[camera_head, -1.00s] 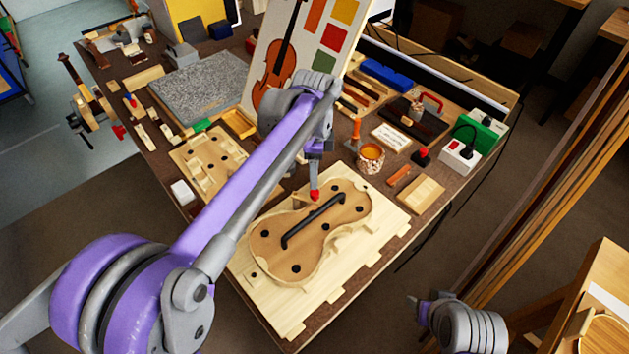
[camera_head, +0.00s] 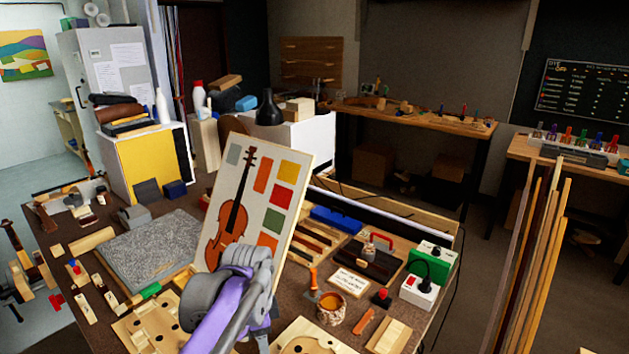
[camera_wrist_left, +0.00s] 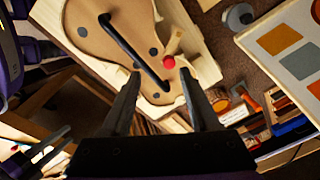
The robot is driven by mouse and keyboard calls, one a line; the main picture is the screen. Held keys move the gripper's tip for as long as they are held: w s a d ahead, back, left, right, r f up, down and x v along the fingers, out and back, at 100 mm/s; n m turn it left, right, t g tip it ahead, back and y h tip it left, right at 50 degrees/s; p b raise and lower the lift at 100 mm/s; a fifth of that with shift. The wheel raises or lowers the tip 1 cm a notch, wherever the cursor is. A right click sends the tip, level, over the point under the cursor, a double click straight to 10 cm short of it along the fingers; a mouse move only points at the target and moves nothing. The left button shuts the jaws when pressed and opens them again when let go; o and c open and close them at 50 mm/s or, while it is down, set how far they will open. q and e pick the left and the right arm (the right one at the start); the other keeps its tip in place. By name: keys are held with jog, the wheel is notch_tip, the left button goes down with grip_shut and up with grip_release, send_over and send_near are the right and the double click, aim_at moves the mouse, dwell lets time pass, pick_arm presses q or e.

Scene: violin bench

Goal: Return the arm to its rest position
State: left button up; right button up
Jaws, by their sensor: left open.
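My left arm's purple-and-grey wrist (camera_head: 235,280) rises from the bottom in the head view, in front of the lower edge of the violin picture board; its fingers do not show there. In the left wrist view my left gripper (camera_wrist_left: 160,76) is open, with two dark fingers apart and nothing held. Beyond them is the violin-shaped plate (camera_wrist_left: 95,40) on its pale board, with a black bar (camera_wrist_left: 132,50) across it. A red-tipped wooden peg (camera_wrist_left: 168,62) shows near the fingertips. Dark prongs (camera_wrist_left: 45,147) at the lower left may be my right gripper; their state is unclear.
The violin picture board (camera_head: 262,170) stands on the crowded bench. A grey stone slab (camera_head: 150,250) lies to its left. An amber jar (camera_head: 331,308), a tool box (camera_head: 370,262) and a green-and-white socket box (camera_head: 428,272) are to its right. Tall wood strips (camera_head: 530,265) stand farther right.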

pick_arm(q)
jog(key=s+a+f+n+t+p, duration=0.1)
jog(key=s+a+f+n+t, duration=0.1)
jog(key=s+n, duration=0.5)
jog(key=s+a+f+n+t+p, duration=0.1)
jog(key=s+a+f+n+t, duration=0.1)
jog(key=s+a+f+n, duration=0.2)
jog(key=s+n, duration=0.3)
jog(key=s, duration=0.5)
jog(key=shift+s+t+p, duration=0.3)
jog(key=shift+a, duration=0.1)
dwell(0.6)
